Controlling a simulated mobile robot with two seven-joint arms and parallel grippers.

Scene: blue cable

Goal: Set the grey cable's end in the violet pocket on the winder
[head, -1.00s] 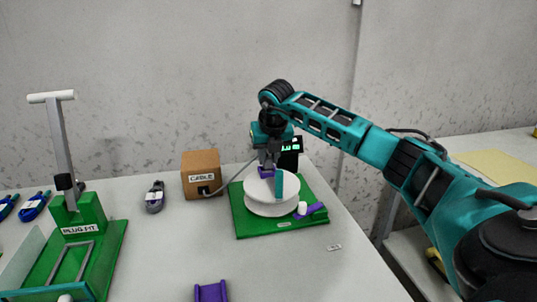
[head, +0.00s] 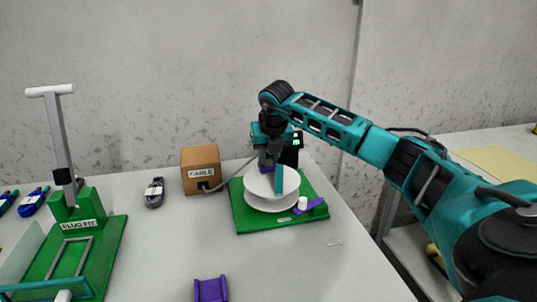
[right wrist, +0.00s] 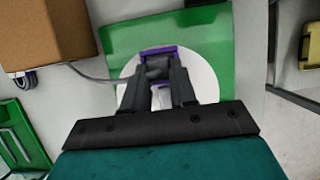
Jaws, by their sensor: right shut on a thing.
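The winder is a white spool (head: 258,185) on a green base (head: 245,217), with a violet lever and white knob (head: 303,203) at its right. The violet pocket (head: 266,169) is on top of the spool, partly hidden by my right gripper (head: 267,160). In the right wrist view the pocket (right wrist: 160,50) frames the grey cable end (right wrist: 157,68) between the fingers of my right gripper (right wrist: 158,82). The gripper is shut on the cable end; whether the end is fully seated I cannot tell. The grey cable (right wrist: 92,77) runs left to the box. My left gripper is out of view.
A brown box (head: 201,168) marked CABLE stands left of the winder. A green plug-fit press (head: 72,235) is far left, a violet cradle (head: 210,289) at the front. The table centre is clear.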

